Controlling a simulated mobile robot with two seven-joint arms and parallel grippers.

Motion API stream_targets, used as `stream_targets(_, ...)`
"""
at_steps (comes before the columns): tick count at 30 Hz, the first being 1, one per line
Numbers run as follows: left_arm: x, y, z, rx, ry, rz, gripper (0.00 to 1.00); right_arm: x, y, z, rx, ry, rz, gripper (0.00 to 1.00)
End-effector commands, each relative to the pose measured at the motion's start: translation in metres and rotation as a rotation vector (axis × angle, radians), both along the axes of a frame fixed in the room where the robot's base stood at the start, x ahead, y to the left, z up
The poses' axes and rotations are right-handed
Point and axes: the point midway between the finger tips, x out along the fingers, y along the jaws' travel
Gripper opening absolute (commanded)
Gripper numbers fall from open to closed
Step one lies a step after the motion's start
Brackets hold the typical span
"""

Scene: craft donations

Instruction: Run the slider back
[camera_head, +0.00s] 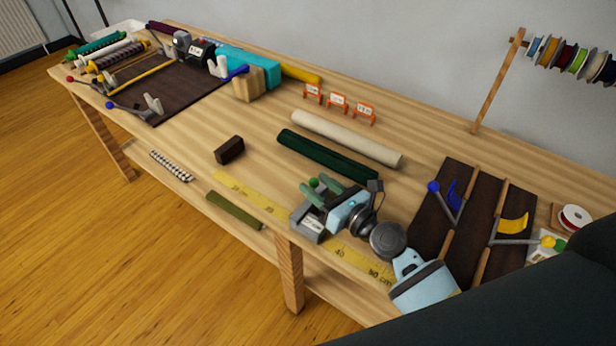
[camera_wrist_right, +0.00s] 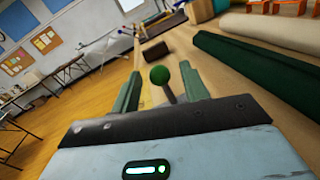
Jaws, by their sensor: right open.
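The slider is a grey block (camera_head: 308,223) with a white label, at the front edge of the table on a yellow measuring strip (camera_head: 245,192). A green ball knob (camera_head: 314,183) on a short stem appears to belong to it, though my gripper hides the join. My right gripper (camera_head: 320,192) is open, its two green fingers on either side of the knob. In the right wrist view the knob (camera_wrist_right: 160,75) and its stem stand between the spread fingers, with a gap visible on both sides. My left gripper is in neither view.
A dark brown block (camera_head: 229,150), a dark green roll (camera_head: 326,154) and a cream roll (camera_head: 346,139) lie behind the strip. A dark board with levers (camera_head: 431,226) stands at right.

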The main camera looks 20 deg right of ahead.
Motion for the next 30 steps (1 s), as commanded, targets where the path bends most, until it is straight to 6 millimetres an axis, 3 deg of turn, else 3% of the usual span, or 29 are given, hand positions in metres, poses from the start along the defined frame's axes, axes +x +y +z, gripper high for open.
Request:
stream_targets(9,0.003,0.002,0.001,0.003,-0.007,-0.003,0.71,0.029,0.015,0.000,0.000,0.001,0.000,0.45)
stream_targets(19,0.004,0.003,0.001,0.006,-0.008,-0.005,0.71,0.032,0.016,-0.001,0.000,0.001,0.000,0.43)
stream_targets(28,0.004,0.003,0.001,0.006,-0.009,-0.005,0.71,0.031,0.016,0.000,0.000,0.001,0.000,0.04)
stream_targets(30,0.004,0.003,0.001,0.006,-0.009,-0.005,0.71,0.031,0.016,0.000,0.000,0.001,0.000,0.00)
